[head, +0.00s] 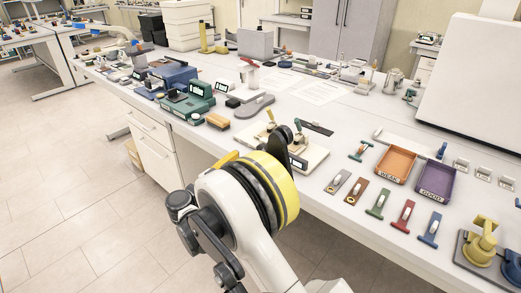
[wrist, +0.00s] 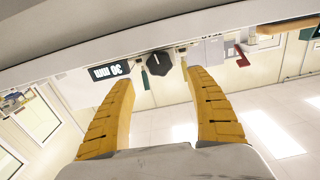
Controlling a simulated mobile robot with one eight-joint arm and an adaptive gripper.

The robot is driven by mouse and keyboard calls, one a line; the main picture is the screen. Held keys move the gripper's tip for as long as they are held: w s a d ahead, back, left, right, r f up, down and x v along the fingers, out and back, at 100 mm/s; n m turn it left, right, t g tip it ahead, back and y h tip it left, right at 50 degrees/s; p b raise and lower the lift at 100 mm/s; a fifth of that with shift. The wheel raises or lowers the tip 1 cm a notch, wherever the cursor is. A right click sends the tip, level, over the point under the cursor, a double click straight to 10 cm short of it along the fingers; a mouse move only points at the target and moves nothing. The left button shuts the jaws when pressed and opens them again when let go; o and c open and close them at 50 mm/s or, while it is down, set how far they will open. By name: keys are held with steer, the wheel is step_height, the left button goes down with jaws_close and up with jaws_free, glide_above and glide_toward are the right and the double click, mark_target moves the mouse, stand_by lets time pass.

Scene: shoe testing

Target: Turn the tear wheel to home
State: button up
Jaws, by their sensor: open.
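A black faceted knob (wrist: 160,63), which looks like the tear wheel, shows in the wrist view on the edge of a pale device, with a light line on its face. A dark display (wrist: 108,71) beside it shows an upside-down reading, apparently "30 mm". My gripper (wrist: 162,76) is open, its two yellow fingers on either side of the knob's position; I cannot tell whether they touch it. In the head view the cream tester (head: 314,156) stands on the bench, and my arm hides its near side and the knob. A yellow finger (head: 226,160) shows beside my wrist.
An orange tray (head: 396,148) and a purple tray (head: 455,182) lie right of the tester. Several coloured handled pieces lie along the front edge, including a red one (head: 403,215). A green device (head: 188,102) and an orange-brown block (head: 218,122) stand to the left.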

steer(key=b+x, duration=0.2)
steer(key=x, duration=0.6)
steer(key=shift+f, duration=0.15)
steer(key=shift+w+d+b, duration=0.35)
steer(key=shift+w, duration=0.05)
steer(key=c, duration=1.2)
